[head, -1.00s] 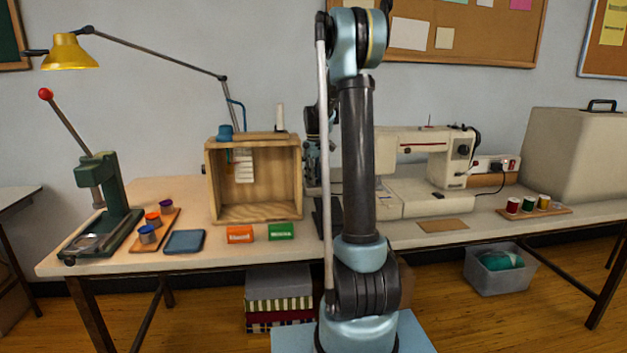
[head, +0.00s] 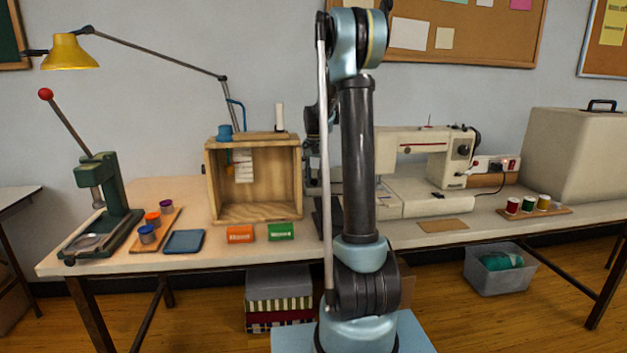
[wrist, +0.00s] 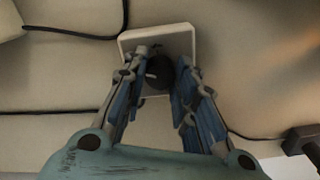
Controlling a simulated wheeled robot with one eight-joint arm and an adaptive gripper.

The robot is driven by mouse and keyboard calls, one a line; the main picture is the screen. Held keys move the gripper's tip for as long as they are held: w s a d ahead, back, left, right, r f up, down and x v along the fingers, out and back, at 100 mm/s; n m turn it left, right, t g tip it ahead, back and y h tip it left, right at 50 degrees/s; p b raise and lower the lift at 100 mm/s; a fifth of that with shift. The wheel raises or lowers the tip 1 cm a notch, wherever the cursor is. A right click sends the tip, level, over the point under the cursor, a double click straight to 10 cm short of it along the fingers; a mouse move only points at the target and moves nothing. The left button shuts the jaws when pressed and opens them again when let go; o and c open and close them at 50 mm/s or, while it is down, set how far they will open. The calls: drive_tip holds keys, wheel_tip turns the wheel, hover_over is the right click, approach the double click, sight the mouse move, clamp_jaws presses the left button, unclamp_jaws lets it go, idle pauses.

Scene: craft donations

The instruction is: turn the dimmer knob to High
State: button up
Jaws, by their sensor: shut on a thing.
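In the wrist view a dark round dimmer knob (wrist: 158,76) sits on a white square plate (wrist: 158,36). A short pale mark shows on the knob's left side. My gripper (wrist: 164,66) has one finger on each side of the knob and is shut on it. The fingers partly cover the plate. No High label can be read. In the head view my arm stands in front of the bench, and the knob and my gripper are hidden behind it.
A wooden box (head: 212,183) stands on the bench left of my arm, a sewing machine (head: 405,143) to the right. A dark cable (wrist: 75,35) runs beside the plate in the wrist view. A black plug (wrist: 299,139) shows at the lower right.

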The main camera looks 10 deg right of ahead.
sight(314, 179)
drive_tip(key=m, duration=0.7)
drive_tip(key=shift+w, duration=0.15)
drive_tip(key=m, duration=0.6)
drive_tip(key=shift+m, duration=0.3)
drive_tip(key=o, duration=1.1)
drive_tip(key=shift+r, duration=0.2)
wheel_tip(314, 179, up, 12)
drive_tip(key=shift+f, duration=0.25)
drive_tip(key=shift+a, duration=0.1)
